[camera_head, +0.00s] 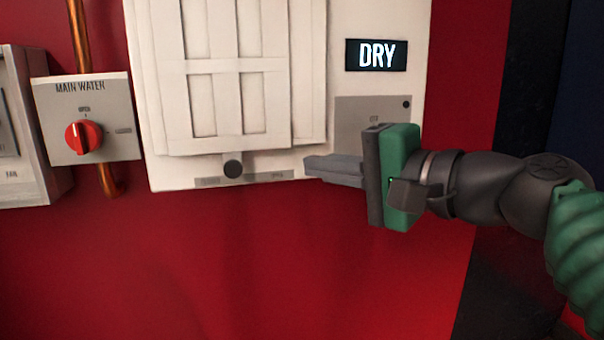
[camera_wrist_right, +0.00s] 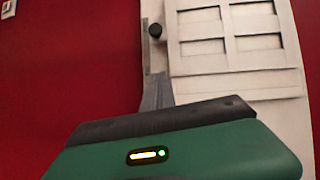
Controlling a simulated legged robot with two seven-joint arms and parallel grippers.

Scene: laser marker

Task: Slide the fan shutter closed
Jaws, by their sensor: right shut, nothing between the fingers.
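The white fan shutter (camera_head: 225,85) is a slatted panel on the wall unit; it also shows in the right wrist view (camera_wrist_right: 215,70). Its black round knob (camera_head: 233,169) sits at the panel's lower edge on a grey labelled slot strip (camera_head: 265,177); the label is too small to read. The knob also shows in the right wrist view (camera_wrist_right: 155,30). My right gripper (camera_head: 308,166) is shut and empty, to the right of the knob and apart from it, near the strip's right end. My left gripper is not in view.
A "DRY" display (camera_head: 376,55) is at the upper right, above a grey plate (camera_head: 365,110) partly hidden by my gripper. A "MAIN WATER" box (camera_head: 87,118) with a red dial (camera_head: 83,136) and copper pipe (camera_head: 80,35) is left. The red wall below is clear.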

